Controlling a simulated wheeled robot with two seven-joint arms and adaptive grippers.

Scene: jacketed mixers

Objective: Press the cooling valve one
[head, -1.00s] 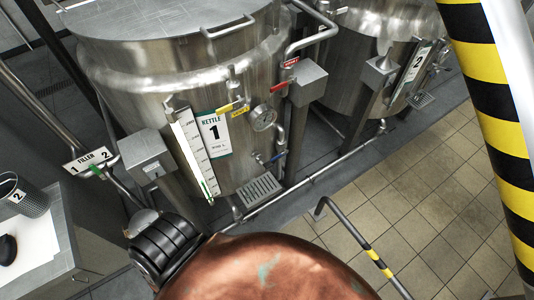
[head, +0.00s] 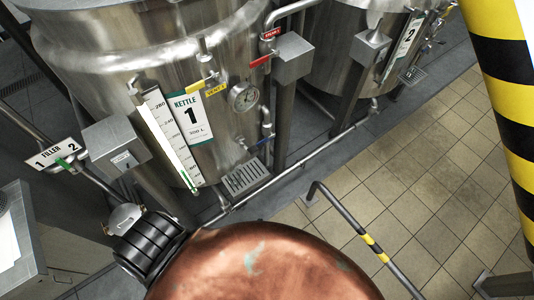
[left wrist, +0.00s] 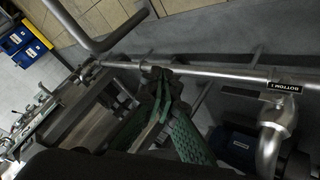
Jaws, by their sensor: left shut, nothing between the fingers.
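Kettle 1 (head: 110,75) is a steel tank at the centre left of the head view. In the left wrist view my left gripper (left wrist: 160,74) has green textured fingers, shut and empty, over a long steel pipe (left wrist: 215,75); contact is unclear. My right gripper is not in view.
A gauge (head: 243,97) and white scale (head: 170,140) are on kettle 1. A bent rail (head: 350,222) stands on the tiled floor. A striped post (head: 505,110) is at right. In the left wrist view, a pipe labelled bottom (left wrist: 272,140) is at right.

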